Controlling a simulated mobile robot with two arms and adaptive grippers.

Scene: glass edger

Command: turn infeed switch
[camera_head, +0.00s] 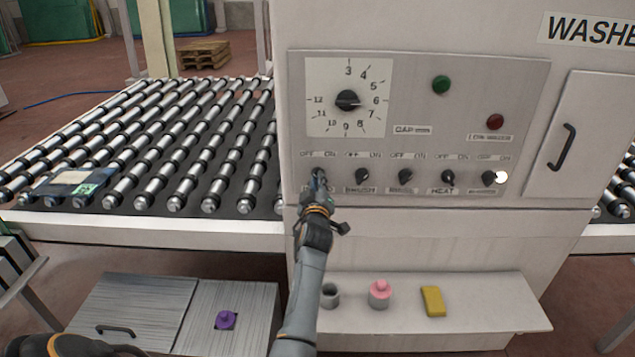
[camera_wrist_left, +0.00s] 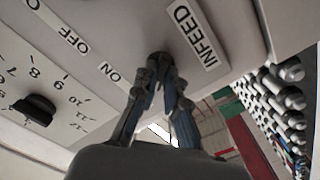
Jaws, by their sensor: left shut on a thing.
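The infeed switch (camera_wrist_left: 160,60) is the leftmost of a row of small black knobs on the washer's control panel (camera_head: 440,125). My left gripper (camera_head: 318,180) is at this knob and covers most of it in the head view. In the left wrist view, the fingertips (camera_wrist_left: 158,72) are closed together on the dark knob, beside the INFEED label (camera_wrist_left: 195,35). The OFF and ON labels lie to the left of it there. The gripper hides which way the knob points. My right gripper does not show.
The brush knob (camera_head: 362,176) sits close to the right of my gripper, with more knobs beyond. A big dial (camera_head: 347,100) is above. A roller conveyor (camera_head: 150,150) is at left. A shelf (camera_head: 470,310) below holds a pink-topped item (camera_head: 380,293) and a yellow block (camera_head: 433,301).

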